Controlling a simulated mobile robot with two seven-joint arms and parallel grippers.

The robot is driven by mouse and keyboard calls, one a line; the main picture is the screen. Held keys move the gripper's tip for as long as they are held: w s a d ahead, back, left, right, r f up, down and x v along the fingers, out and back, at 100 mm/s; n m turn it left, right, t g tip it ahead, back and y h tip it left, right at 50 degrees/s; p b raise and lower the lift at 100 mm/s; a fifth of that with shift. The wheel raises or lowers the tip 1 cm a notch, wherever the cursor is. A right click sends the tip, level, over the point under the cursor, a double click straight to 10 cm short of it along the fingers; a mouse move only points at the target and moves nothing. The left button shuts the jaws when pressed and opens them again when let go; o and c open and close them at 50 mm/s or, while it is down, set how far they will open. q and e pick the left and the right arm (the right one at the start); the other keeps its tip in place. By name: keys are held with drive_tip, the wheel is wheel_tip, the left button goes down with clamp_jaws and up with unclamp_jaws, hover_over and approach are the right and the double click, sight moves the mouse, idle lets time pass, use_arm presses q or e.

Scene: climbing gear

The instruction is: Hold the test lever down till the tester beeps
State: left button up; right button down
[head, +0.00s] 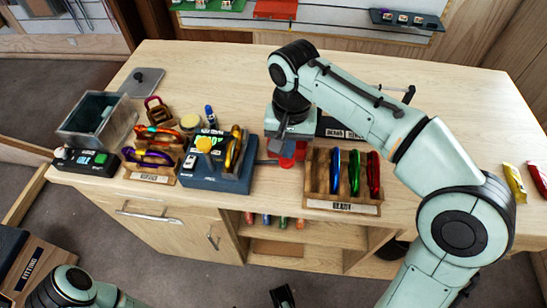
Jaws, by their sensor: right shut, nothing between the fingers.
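My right gripper (283,136) is shut and empty, pointing down just above the red part. It partly hides it, and I cannot tell whether they touch. A dark piece at the bottom edge may be my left gripper (283,296); its fingers are unclear.
Right of the tester stands a wooden rack (342,201) with blue, green and red carabiners. The tabletop behind is largely clear.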

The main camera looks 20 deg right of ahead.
drive_tip(key=shift+f, duration=0.15)
drive_tip(key=shift+f+b, duration=1.8)
drive_tip(key=shift+f, duration=0.75)
wheel_tip(320, 180, up, 9)
drive_tip(key=p, duration=0.8)
drive_tip(key=shift+f, duration=0.15)
drive_tip(key=shift+r+p, duration=0.55)
drive_tip(key=shift+p, duration=0.15)
drive_tip(key=shift+f, duration=0.1)
